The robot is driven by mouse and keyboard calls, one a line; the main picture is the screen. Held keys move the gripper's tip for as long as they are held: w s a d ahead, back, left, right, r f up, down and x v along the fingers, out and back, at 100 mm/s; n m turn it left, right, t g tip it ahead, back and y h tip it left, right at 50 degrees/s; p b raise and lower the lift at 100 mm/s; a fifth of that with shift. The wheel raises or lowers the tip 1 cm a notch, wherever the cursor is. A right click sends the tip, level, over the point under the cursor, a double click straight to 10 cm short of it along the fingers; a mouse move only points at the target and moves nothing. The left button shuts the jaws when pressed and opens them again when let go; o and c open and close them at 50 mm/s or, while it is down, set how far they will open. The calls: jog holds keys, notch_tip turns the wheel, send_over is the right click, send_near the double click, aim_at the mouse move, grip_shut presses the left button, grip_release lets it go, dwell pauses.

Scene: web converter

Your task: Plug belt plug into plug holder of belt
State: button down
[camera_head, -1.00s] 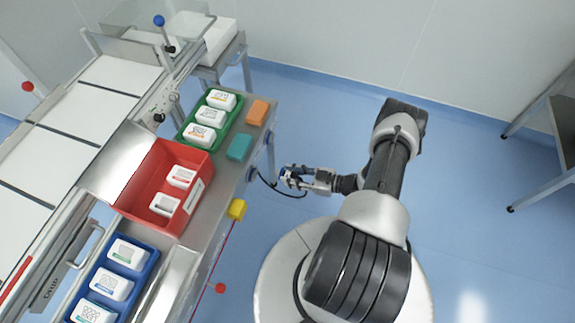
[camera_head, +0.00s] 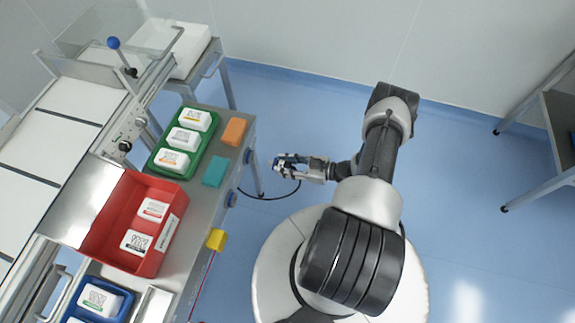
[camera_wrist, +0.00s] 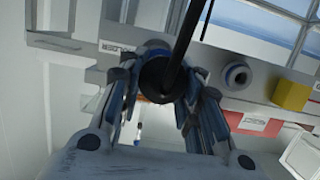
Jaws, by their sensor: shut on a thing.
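My gripper (camera_head: 279,162) is shut on the belt plug (camera_head: 284,160), a small blue and dark piece with a black cable, just off the table's right side. In the wrist view my gripper (camera_wrist: 158,95) has its fingers around the dark round plug end (camera_wrist: 160,76), and the cable runs up from it. Two round blue sockets sit on the table's side: a far one (camera_head: 249,156) across a gap from the plug, and a nearer one (camera_head: 231,198). One socket (camera_wrist: 238,75) shows right of the plug in the wrist view. Which is the belt's holder I cannot tell.
The steel table (camera_head: 205,205) carries a green tray (camera_head: 183,163), a red bin (camera_head: 148,260), a blue tray (camera_head: 122,315), and orange (camera_head: 234,131) and teal (camera_head: 214,171) blocks. A yellow block (camera_head: 216,239) is on its edge. The black cable (camera_head: 262,197) hangs in the gap.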

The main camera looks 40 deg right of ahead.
jog(key=shift+r+x, duration=0.2)
jog(key=shift+x, duration=0.55)
jog(key=shift+r+x, duration=0.15)
jog(key=shift+x, duration=0.65)
jog(key=shift+r+x, duration=0.2)
jog(key=shift+x, duration=0.55)
jog(key=shift+r+x, duration=0.2)
jog(key=shift+x, duration=0.7)
jog(key=shift+r+x, duration=0.2)
jog(key=shift+x, duration=0.65)
jog(key=shift+w, duration=0.1)
jog(key=c, duration=1.1)
grip_release()
jog(key=shift+o, duration=0.2)
send_near(276, 162)
jog(key=x, duration=0.2)
jog(key=shift+w+a+r, duration=0.1)
jog(key=shift+w+a, duration=0.15)
jog(key=shift+w, duration=0.1)
jog(key=shift+w, duration=0.1)
